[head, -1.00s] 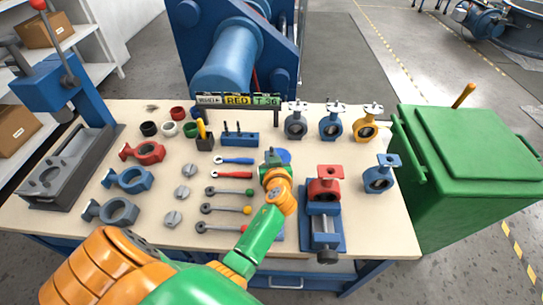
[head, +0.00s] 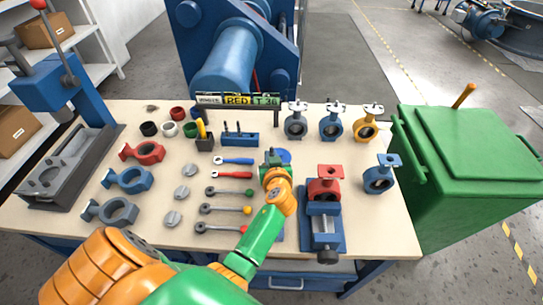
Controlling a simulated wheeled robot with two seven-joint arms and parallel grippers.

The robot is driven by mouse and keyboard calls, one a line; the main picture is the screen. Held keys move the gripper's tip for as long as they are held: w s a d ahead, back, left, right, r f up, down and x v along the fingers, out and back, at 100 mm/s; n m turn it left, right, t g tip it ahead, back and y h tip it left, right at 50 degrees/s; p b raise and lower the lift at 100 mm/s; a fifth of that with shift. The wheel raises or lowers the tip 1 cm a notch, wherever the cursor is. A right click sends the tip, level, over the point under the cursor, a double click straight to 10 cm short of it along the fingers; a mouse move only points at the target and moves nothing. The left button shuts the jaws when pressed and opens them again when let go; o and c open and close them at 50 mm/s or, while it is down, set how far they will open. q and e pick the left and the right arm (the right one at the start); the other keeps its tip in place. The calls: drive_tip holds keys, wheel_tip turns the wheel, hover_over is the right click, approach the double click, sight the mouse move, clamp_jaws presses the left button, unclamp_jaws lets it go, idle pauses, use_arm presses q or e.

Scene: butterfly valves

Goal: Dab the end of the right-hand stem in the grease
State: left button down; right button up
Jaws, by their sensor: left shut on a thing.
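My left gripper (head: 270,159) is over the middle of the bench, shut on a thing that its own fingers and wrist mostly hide. The blue rack (head: 240,139) holds two upright dark stems (head: 225,128) at its left and middle. Its right end looks empty, which fits the right-hand stem being in my gripper. A round blue tin (head: 285,155), which looks like the grease, is just right of and partly behind the gripper. I cannot tell whether the stem's end touches it. My right gripper is not in view.
A blue vise (head: 322,230) with a red valve body (head: 324,188) stands right of the gripper. Wrenches and ball-ended levers (head: 228,209) lie to its left. Several valves (head: 332,125) stand at the back right. A sign (head: 238,99) stands behind the rack.

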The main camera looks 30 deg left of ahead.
sight(272, 148)
use_arm(q)
wheel_tip(272, 148, up, 7)
drive_tip(key=p, duration=0.6)
drive_tip(key=shift+f, duration=0.1)
